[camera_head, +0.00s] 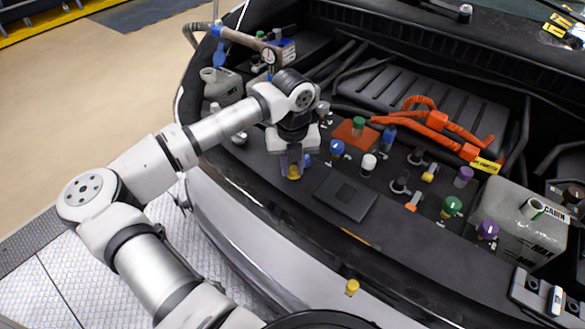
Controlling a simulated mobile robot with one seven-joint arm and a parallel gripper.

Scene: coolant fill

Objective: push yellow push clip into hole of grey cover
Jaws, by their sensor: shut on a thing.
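My gripper (293,168) points down over the dark panel at the front of the engine bay. It is shut on a small yellow push clip (293,173), which shows between its fingers. The clip's lower end is hard to make out, and I cannot tell whether it touches the panel. A dark grey square cover (345,196) lies on the panel just right of my gripper. Its hole is too small to make out.
Several coloured caps, including a blue one (337,149), a white one (369,165) and a green one (451,207), stand right of my gripper. Orange cables (435,121) lie behind. A hose with a gauge (269,57) is behind my arm. A grey tank (515,225) is at right.

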